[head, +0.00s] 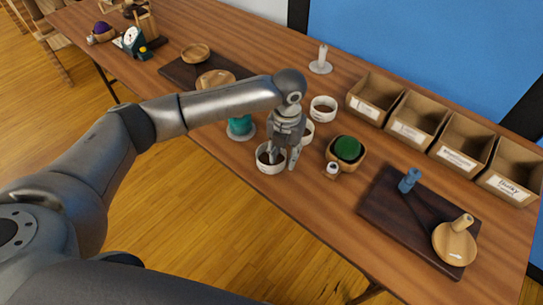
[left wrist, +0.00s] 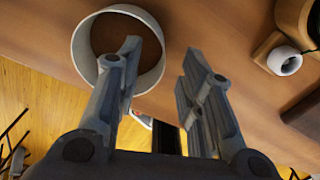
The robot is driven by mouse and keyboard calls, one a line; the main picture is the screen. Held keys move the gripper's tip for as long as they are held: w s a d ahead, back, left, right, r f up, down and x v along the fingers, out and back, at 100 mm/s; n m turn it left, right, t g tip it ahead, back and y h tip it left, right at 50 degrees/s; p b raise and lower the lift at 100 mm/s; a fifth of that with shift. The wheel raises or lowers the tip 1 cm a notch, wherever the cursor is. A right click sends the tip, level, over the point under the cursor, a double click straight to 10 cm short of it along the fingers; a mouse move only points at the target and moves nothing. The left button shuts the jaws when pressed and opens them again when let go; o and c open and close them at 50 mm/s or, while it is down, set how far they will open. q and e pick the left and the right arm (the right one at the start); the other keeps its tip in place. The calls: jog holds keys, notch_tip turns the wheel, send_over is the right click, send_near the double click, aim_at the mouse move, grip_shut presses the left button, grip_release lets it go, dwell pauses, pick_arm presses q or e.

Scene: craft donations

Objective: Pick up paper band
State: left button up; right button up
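A white paper band (head: 270,170) shaped like a short round ring sits near the table's front edge, with brown showing inside it. It also shows in the left wrist view (left wrist: 77,50). My left gripper (head: 283,160) is open over its right side. In the left wrist view (left wrist: 161,50), one finger overlaps the inside of the ring and the other is outside to the right. I cannot tell whether either finger touches it. Similar white bands stand behind the gripper (head: 309,132) and farther back (head: 323,103). My right gripper is not in view.
A wooden bowl with a green ball (head: 347,149) and a small white roll (head: 332,170) are right of the gripper. A teal spool (head: 239,126) is left. Labelled boxes (head: 457,158) line the back right. A dark board (head: 385,207) lies at right.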

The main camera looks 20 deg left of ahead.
pick_arm(q)
notch_tip(320, 180, down, 2)
jog(key=shift+f, duration=0.35)
jog(key=c, duration=0.7)
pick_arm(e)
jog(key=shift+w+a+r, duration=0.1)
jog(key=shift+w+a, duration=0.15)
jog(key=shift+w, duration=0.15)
pick_arm(q)
jog(key=shift+r, duration=0.15)
